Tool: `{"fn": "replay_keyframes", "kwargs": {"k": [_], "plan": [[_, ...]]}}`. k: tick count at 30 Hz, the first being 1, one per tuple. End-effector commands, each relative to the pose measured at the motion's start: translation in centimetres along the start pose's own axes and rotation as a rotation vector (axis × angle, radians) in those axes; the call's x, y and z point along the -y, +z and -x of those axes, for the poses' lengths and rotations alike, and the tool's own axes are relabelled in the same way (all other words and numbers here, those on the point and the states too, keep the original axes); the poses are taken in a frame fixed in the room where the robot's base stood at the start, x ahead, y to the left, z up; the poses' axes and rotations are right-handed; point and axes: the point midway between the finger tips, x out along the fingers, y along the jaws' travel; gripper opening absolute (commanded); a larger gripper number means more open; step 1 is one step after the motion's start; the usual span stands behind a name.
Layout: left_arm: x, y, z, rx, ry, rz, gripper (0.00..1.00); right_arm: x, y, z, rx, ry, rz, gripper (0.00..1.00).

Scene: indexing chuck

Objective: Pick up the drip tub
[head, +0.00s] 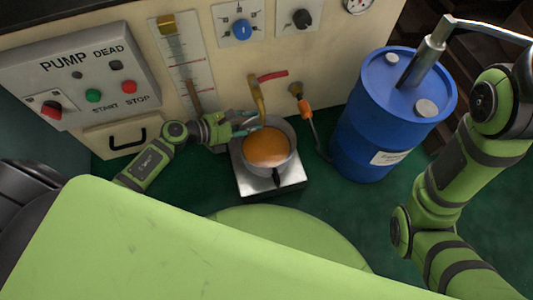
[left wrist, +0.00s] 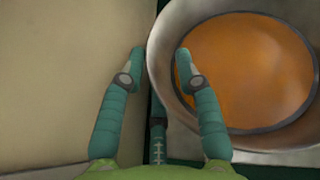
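The drip tub (head: 289,163) is a round grey pot with orange liquid in it, upright on a square metal plate (head: 265,186) below a brass spout. A dark handle or notch shows at its front. My left gripper (head: 250,123) is at the tub's back-left rim. In the left wrist view the tub (left wrist: 195,27) fills the right side. The left gripper (left wrist: 160,58) is open there, one finger outside the rim and the other overlapping the tub's inside. The rim passes between the fingertips; I cannot tell whether they touch it. My right gripper is out of view.
A brass spout (head: 258,97) with a red lever hangs over the tub's back. An orange-handled tool (head: 304,108) is right of it. A blue drum (head: 365,130) stands further right. The cream panel with the pump box (head: 75,70) closes off the back.

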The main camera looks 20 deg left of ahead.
Motion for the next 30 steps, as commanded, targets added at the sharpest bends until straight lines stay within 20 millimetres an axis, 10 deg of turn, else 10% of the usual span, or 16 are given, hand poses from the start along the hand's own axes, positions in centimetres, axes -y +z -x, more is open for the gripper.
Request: {"fn": "replay_keyframes", "kwargs": {"k": [10, 13, 30], "plan": [[0.0, 0.0, -1.0, 0.0, 0.001, 0.001, 0.33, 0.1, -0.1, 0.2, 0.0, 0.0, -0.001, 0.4], [0.0, 0.0, -1.0, 0.0, 0.001, 0.001, 0.0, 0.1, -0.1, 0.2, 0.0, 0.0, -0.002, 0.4], [-0.5, 1.3, -0.6, 0.004, 0.002, 0.0, 0.0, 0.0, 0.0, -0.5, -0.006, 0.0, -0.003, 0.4]]}}
